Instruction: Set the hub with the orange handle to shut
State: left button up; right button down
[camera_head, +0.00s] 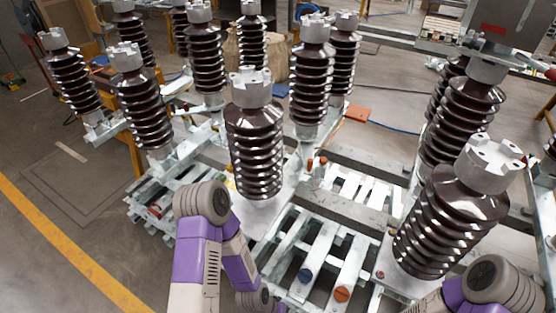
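A round orange piece (341,294) sits on a pale metal bar of the frame at the lower middle; it may be the hub with the orange handle. A round dark blue piece (305,276) sits on the neighbouring bar to its left. Both are small, and I cannot tell whether either is set open or shut. My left arm bends down at the lower left, its lower end beside the bars, left of the blue piece. My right arm is at the lower right corner. Neither gripper shows; both lie below the picture edge or are hidden.
Tall brown ribbed insulators with grey caps stand on the galvanised frame (345,208). One insulator (253,150) rises just beyond my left arm, another (452,225) beside my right arm. Small orange-red pieces (323,160) sit farther back. Open floor with a yellow line (70,245) lies left.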

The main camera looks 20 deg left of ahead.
aim_at(307, 151)
jog(key=u, duration=1.75)
jog(key=k, duration=0.7)
jog(key=z, duration=0.45)
jog(key=i, duration=1)
